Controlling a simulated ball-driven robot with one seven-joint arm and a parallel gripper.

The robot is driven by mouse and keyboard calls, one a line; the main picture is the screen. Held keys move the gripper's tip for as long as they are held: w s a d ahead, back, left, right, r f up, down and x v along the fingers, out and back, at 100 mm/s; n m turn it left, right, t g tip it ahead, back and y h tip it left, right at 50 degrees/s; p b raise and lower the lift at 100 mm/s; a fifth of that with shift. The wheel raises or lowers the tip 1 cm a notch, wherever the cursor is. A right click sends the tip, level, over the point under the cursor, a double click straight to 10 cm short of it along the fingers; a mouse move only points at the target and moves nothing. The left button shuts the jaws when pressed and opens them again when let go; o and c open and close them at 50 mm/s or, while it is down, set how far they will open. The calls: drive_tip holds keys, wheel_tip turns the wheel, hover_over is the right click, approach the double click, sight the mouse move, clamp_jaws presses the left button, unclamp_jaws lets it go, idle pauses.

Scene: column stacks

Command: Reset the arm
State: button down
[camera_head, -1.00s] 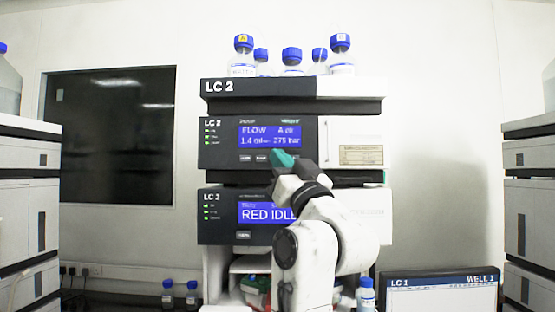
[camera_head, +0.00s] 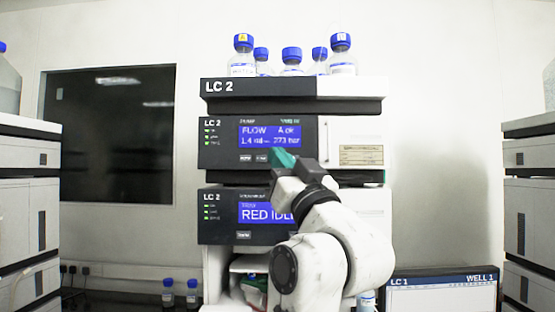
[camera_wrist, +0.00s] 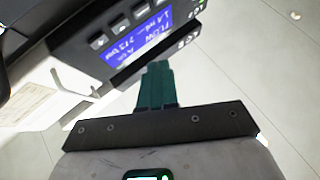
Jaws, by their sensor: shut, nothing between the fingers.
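My gripper (camera_head: 284,158) is in front of the LC 2 stack, at the lower edge of the upper panel with the blue FLOW display (camera_head: 270,136). Its teal fingers are together with nothing between them. In the wrist view, the closed fingers (camera_wrist: 155,82) point toward the unit's edge, beside the FLOW screen (camera_wrist: 140,35) and its row of buttons. I cannot tell whether the fingertips touch the panel. My arm covers part of the lower display (camera_head: 262,213), which reads RED and a partly hidden IDLE.
Several blue-capped bottles (camera_head: 291,62) stand on top of the stack. More instrument stacks stand at the far left (camera_head: 30,170) and far right (camera_head: 530,180). A monitor (camera_head: 440,295) reading LC 1, WELL 1 is at lower right. Two small bottles (camera_head: 191,294) stand at lower left.

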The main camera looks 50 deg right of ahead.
idle(0.5)
drive_tip(key=w+a+f+n+g+y, duration=0.15)
drive_tip(key=f+g, duration=0.25)
drive_tip(key=f, duration=1)
drive_tip(key=w+a+f+g+y, duration=0.1)
drive_tip(key=a+f+g+y, duration=0.2)
drive_tip(key=f, duration=1.2)
drive_tip(key=w+a+f+n+g+y, duration=0.15)
drive_tip(key=f+g, duration=0.25)
drive_tip(key=f, duration=1)
drive_tip(key=s+a+f+g+y, duration=0.1)
drive_tip(key=s+a+f+g, duration=0.2)
drive_tip(key=s+f, duration=0.5)
drive_tip(key=s+a+f+g+y, duration=0.1)
drive_tip(key=s+a+f+g, duration=0.15)
drive_tip(key=s+f, duration=0.6)
drive_tip(key=s+a+f+g, duration=0.2)
drive_tip(key=s+f+g, duration=0.4)
drive_tip(key=s+f, duration=0.4)
drive_tip(key=shift+s+a+f+y, duration=0.15)
drive_tip(key=shift+s+f+y, duration=0.25)
drive_tip(key=shift+s, duration=0.65)
